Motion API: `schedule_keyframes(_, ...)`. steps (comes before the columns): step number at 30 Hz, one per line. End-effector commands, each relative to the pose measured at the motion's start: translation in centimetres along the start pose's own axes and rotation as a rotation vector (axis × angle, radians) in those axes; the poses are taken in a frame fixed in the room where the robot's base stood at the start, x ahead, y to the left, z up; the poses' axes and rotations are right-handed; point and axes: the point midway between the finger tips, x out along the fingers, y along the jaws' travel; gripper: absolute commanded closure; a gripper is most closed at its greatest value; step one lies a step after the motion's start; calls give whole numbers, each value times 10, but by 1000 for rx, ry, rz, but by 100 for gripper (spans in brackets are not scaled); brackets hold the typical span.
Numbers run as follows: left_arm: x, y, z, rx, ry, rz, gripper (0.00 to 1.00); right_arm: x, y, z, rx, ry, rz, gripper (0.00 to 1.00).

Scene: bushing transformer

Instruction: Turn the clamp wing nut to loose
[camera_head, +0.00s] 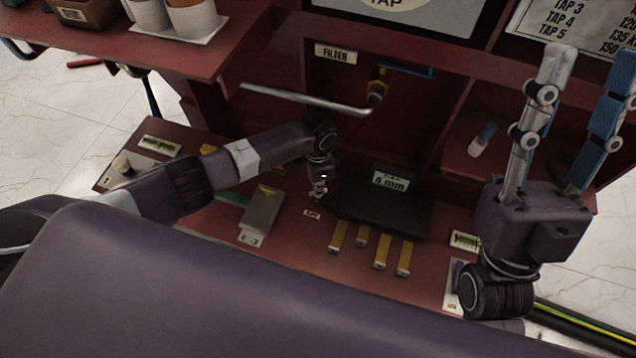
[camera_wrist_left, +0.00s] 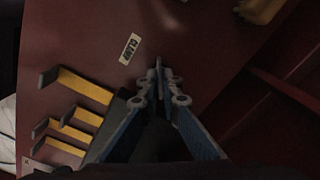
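My left gripper (camera_head: 318,192) points down at the red bench, just behind the small clamp label (camera_head: 312,214). In the left wrist view its fingertips (camera_wrist_left: 160,74) are close together beside the clamp label (camera_wrist_left: 130,48). A small dark piece shows at the tips; it may be the clamp wing nut, but I cannot tell whether it is held. The wing nut is otherwise hidden by the fingers, and its angle is not visible. My right gripper (camera_head: 588,75) is raised at the right, fingers wide apart and empty.
A black block (camera_head: 385,208) labelled 4 mm stands right of my left gripper, with several yellow bars (camera_head: 381,252) in front. A grey plate (camera_head: 262,211) lies to the left. A metal lever (camera_head: 305,101) crosses behind, below the filter label (camera_head: 336,54).

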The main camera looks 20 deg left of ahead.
Motion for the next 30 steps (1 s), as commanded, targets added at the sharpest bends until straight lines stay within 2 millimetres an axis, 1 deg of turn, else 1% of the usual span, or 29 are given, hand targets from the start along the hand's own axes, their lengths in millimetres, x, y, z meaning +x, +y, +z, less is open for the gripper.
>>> schedule_keyframes(1, -3, 2, 0, -22, -1, 4, 100, 4, 1, 15, -4, -76, 2, 60)
schedule_keyframes(3, -2, 2, -1, -51, 0, 4, 100, 2, 4, 38, -10, -178, 5, 60)
schedule_keyframes(5, -2, 2, -1, -79, 0, 4, 100, 0, 6, 56, -15, -262, 8, 60)
schedule_keyframes(9, -2, 2, -1, -139, 0, 4, 100, -14, 10, 95, -24, -452, 15, 60)
schedule_keyframes(14, -2, 2, -1, -214, 1, 4, 100, -37, 16, 133, -33, -659, 24, 60)
schedule_keyframes(17, -2, 2, -1, -264, 0, 4, 100, -56, 20, 153, -39, -787, 32, 60)
schedule_keyframes(21, -2, 2, -1, -338, 1, 4, 100, -88, 26, 176, -44, -968, 42, 60)
schedule_keyframes(25, -2, 3, -1, -416, 0, 5, 100, -121, 31, 191, -49, -1134, 54, 60)
schedule_keyframes(30, -2, 2, -2, -528, 1, 4, 100, -169, 37, 200, -54, -1351, 71, 60)
